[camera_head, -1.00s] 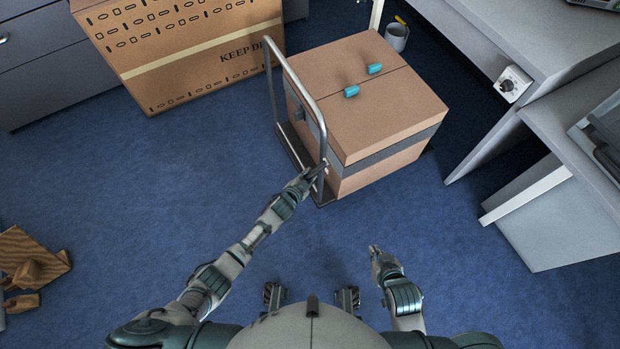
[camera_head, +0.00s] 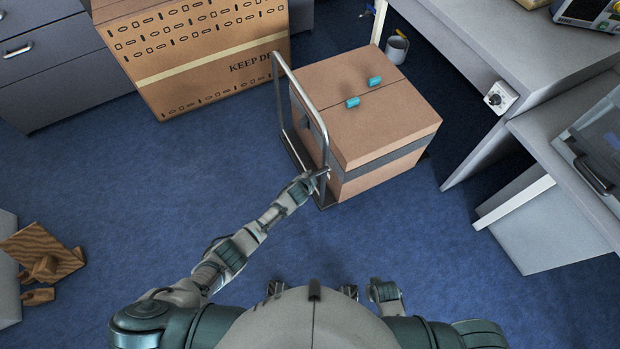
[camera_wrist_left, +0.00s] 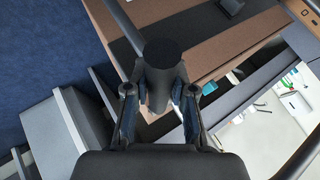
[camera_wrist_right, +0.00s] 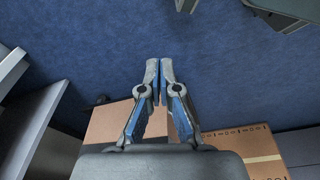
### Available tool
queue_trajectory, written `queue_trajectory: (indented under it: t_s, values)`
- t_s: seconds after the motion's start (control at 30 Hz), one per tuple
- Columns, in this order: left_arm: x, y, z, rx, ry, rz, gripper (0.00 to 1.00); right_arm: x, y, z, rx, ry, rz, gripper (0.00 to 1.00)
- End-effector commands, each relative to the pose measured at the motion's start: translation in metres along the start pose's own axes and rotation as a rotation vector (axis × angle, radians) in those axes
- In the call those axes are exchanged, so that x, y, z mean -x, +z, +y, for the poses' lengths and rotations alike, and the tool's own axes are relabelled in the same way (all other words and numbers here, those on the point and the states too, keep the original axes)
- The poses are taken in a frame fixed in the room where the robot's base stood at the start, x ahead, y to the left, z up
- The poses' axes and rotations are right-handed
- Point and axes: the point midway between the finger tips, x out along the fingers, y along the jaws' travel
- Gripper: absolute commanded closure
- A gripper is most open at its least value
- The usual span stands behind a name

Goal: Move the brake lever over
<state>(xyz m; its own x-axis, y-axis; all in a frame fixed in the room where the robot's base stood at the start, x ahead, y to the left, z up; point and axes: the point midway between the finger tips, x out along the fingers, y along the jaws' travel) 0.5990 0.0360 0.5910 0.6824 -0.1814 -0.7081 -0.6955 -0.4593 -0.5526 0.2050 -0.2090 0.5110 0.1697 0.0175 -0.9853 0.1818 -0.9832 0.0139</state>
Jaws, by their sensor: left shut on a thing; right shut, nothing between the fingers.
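A hand cart stands ahead with its metal handle frame (camera_head: 287,72) on its left side and a strapped cardboard box (camera_head: 362,105) on it. My left gripper (camera_head: 320,176) is at the lower near end of that frame. In the left wrist view its fingers are shut around a short dark-capped grey post (camera_wrist_left: 162,58), which looks like the brake lever. In the head view the lever is too small and covered to make out. My right gripper is shut and empty in the right wrist view (camera_wrist_right: 159,70); in the head view its fingertips are not clear near my body.
A large printed carton (camera_head: 205,75) stands behind left. Grey desks (camera_head: 525,80) stand at the right, and a bucket (camera_head: 397,46) is at the back. Wooden pieces (camera_head: 42,254) lie at the left. The blue floor between is clear.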

Motion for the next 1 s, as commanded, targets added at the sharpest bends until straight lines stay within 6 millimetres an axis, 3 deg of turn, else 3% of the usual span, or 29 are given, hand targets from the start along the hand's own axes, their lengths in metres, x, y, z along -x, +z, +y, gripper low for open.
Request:
queue_trajectory:
  t_s: [0.2,0.4,0.97,1.0]
  values:
    - [0.007,-0.006,-0.005,-0.048,0.024,-0.079,1.0,-0.027,0.02,-0.001,0.004,-0.001,-0.013,1.0]
    - [0.01,-0.007,-0.007,-0.077,0.038,-0.128,1.0,-0.041,0.032,-0.002,0.006,-0.002,-0.019,1.0]
    - [0.01,-0.007,-0.006,-0.09,0.045,-0.148,1.0,-0.047,0.038,-0.002,0.007,-0.002,-0.023,1.0]
    - [0.01,-0.007,-0.006,-0.09,0.045,-0.148,0.66,-0.047,0.038,-0.002,0.007,-0.002,-0.023,1.0]
